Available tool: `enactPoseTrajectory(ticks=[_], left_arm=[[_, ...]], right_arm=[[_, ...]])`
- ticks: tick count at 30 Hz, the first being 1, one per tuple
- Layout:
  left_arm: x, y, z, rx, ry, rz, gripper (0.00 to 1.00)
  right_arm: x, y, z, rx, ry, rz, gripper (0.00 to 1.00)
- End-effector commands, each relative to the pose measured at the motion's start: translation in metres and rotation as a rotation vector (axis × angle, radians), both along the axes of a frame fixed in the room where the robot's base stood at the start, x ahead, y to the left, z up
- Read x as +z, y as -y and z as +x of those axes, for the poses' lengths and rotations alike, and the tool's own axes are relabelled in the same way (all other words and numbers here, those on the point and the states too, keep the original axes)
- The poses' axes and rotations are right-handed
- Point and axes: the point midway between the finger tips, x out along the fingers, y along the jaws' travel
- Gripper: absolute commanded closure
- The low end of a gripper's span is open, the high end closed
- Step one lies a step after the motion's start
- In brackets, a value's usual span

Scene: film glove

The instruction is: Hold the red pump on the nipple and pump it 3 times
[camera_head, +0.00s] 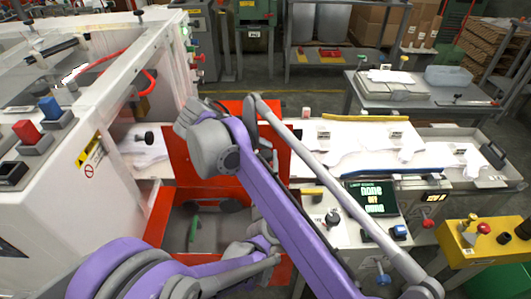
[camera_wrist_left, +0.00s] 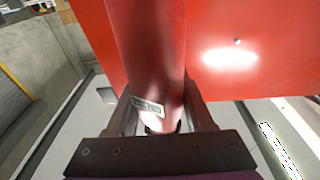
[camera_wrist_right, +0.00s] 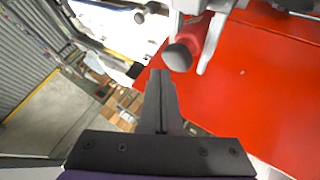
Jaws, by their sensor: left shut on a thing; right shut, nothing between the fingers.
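The red pump (camera_wrist_left: 145,60) is a smooth cylinder with a small pale label in the left wrist view. My left gripper (camera_wrist_left: 158,95) is shut around it, one finger on each side. In the right wrist view the red pump (camera_wrist_right: 197,35) shows its rounded grey end, with pale grey finger-like parts beside it. My right gripper (camera_wrist_right: 160,78) is shut and empty, its tips just below that grey end with a visible gap. In the head view my arms cover the pump and both grippers. I cannot make out the nipple in any view.
Red panels (camera_head: 180,165) surround an open bay in front of me. The white machine (camera_head: 125,75) stands on the left. A display (camera_head: 372,200) with green and yellow text is on the right, near a yellow control box (camera_head: 490,240). A table (camera_head: 425,100) stands behind.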

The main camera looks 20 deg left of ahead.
Motion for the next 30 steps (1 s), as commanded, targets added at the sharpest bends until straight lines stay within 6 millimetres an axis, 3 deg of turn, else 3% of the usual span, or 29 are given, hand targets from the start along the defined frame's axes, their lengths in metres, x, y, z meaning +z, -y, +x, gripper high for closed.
enactPoseTrajectory(ticks=[8,21,30], left_arm=[[0.0,0.0,0.0,0.0,0.0,0.0,1.0],[0.0,0.0,0.0,0.0,0.0,0.0,1.0],[0.0,0.0,0.0,0.0,0.0,0.0,1.0]], right_arm=[[0.004,0.0,0.0,0.001,0.001,0.0,1.0],[0.046,0.0,0.0,0.001,0.001,0.0,1.0],[0.05,0.0,0.0,0.001,0.001,0.0,1.0]])
